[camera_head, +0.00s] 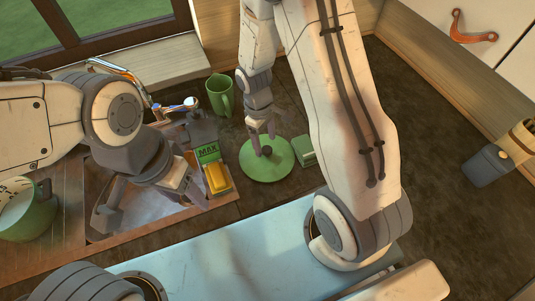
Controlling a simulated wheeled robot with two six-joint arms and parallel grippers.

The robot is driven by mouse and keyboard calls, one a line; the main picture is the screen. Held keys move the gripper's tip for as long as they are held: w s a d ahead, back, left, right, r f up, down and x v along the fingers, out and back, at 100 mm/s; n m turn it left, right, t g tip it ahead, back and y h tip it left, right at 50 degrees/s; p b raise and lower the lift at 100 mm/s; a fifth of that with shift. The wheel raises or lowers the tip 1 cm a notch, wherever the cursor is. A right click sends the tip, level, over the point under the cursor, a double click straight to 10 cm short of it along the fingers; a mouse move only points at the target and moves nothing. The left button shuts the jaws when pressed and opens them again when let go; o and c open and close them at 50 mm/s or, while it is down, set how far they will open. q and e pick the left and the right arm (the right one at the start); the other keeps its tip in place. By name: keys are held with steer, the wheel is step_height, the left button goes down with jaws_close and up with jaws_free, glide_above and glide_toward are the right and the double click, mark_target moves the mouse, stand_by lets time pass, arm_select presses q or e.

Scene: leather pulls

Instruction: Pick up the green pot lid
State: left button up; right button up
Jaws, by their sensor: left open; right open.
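The green pot lid (267,171) lies flat on the dark countertop near the middle of the view. It is a round disc with a dark knob (266,151) at its centre. My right gripper (263,140) points down over the lid, with its fingers open around or just beside the knob; I cannot tell whether they touch it. My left gripper (146,213) is open over the sink area at the left, away from the lid and apparently empty.
A green mug (220,95) stands behind the lid. A green pot (28,218) stands far left. A dark canister (487,165) is far right. The right counter is mostly clear.

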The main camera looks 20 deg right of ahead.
mark_target(267, 149)
steer(key=shift+s+d+f+p, duration=0.1)
steer(key=shift+s+f+p, duration=0.1)
steer(key=shift+f, duration=0.8)
steer(key=shift+s+d+f+p, duration=0.1)
steer(key=shift+s+f+p, duration=0.1)
steer(key=shift+f, duration=0.75)
steer(key=shift+c, duration=0.3)
jaws_close()
steer(key=shift+w+r, duration=0.1)
steer(key=shift+r, duration=0.05)
